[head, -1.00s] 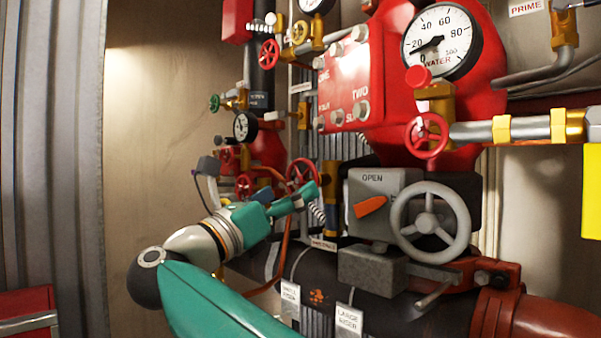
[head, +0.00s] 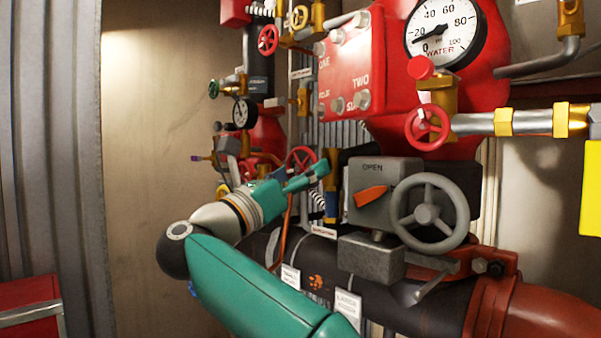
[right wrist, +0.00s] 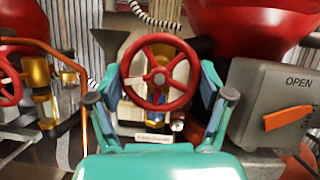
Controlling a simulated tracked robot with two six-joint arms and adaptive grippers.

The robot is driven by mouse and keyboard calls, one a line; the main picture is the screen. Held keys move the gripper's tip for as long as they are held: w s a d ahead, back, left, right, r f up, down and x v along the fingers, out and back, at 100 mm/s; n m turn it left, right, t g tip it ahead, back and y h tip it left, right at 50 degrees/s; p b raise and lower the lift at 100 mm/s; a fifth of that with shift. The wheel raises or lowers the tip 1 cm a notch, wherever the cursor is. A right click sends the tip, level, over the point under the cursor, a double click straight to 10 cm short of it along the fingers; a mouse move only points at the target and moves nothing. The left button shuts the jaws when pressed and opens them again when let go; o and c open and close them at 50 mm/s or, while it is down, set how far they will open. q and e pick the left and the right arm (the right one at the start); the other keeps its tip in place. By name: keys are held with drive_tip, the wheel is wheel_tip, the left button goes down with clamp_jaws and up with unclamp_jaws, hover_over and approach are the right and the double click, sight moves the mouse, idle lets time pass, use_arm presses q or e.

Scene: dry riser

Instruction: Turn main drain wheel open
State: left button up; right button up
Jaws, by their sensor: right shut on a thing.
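The red handwheel (right wrist: 160,72) is in the middle of the right wrist view, on a brass valve with a small white label below it. It also shows, partly covered, in the head view (head: 296,154). My right gripper (right wrist: 165,82) has one finger at each side of the wheel's rim and is shut on it. In the head view my right gripper (head: 310,178) reaches the wheel from the front left, and its far finger is mostly hidden. The label's words are too small to read surely. My left gripper is not in view.
A grey box (head: 384,180) marked OPEN with an orange lever (head: 370,198) and a large grey handwheel (head: 430,212) stand right of the gripper. A dark pipe (head: 400,305) runs below. Another red wheel (right wrist: 10,85) lies left in the wrist view.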

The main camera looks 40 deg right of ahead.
drive_tip(key=shift+f+n+t+b, duration=0.1)
drive_tip(key=shift+n+t+b, duration=0.35)
drive_tip(key=shift+n, duration=0.15)
drive_tip(key=o, duration=1.1)
drive_tip(key=shift+a, duration=0.1)
drive_tip(key=v, duration=1.2)
